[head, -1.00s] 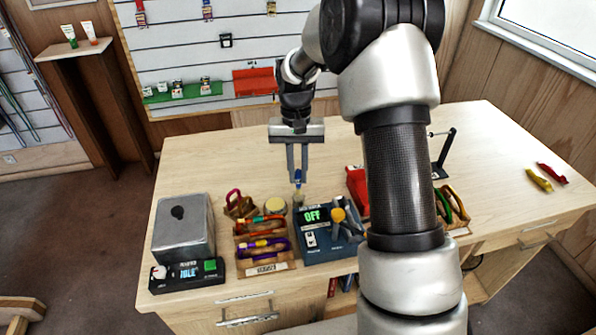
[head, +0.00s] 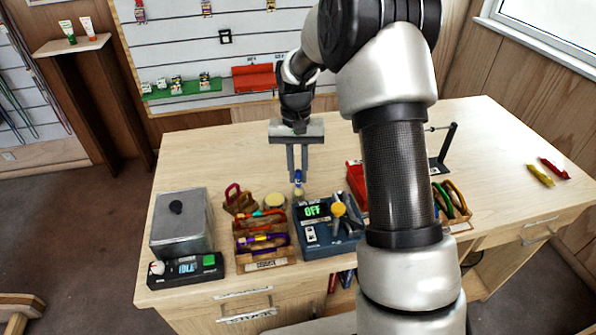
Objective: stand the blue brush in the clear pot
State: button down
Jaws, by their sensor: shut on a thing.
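My gripper (head: 298,172) points straight down above the workbench, just behind the blue-grey box with the "OFF" display. It is shut on the blue brush (head: 298,179), a small blue piece with a pale yellowish lower end between and below the fingertips. The brush looks roughly upright. I cannot clearly make out the clear pot; whether the brush's lower end is inside, above or touching anything is too small to tell.
The workbench (head: 220,150) is clear behind my gripper. Near it are a pale round item (head: 274,201), a wooden rack (head: 262,242) with coloured carabiners, the "OFF" box (head: 331,238), a red item (head: 355,183) and a grey metal box (head: 181,224).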

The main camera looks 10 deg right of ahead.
jog(key=shift+f, duration=0.2)
jog(key=shift+f+b, duration=0.5)
jog(key=shift+f, duration=0.2)
jog(key=c, duration=1.6)
grip_release()
jog(key=shift+r, duration=0.1)
jog(key=r, duration=0.5)
jog(key=w+r, duration=0.1)
jog(key=r, duration=0.5)
jog(key=w+r, duration=0.1)
jog(key=r, duration=0.5)
jog(key=shift+w, duration=0.1)
jog(key=shift+r, duration=0.1)
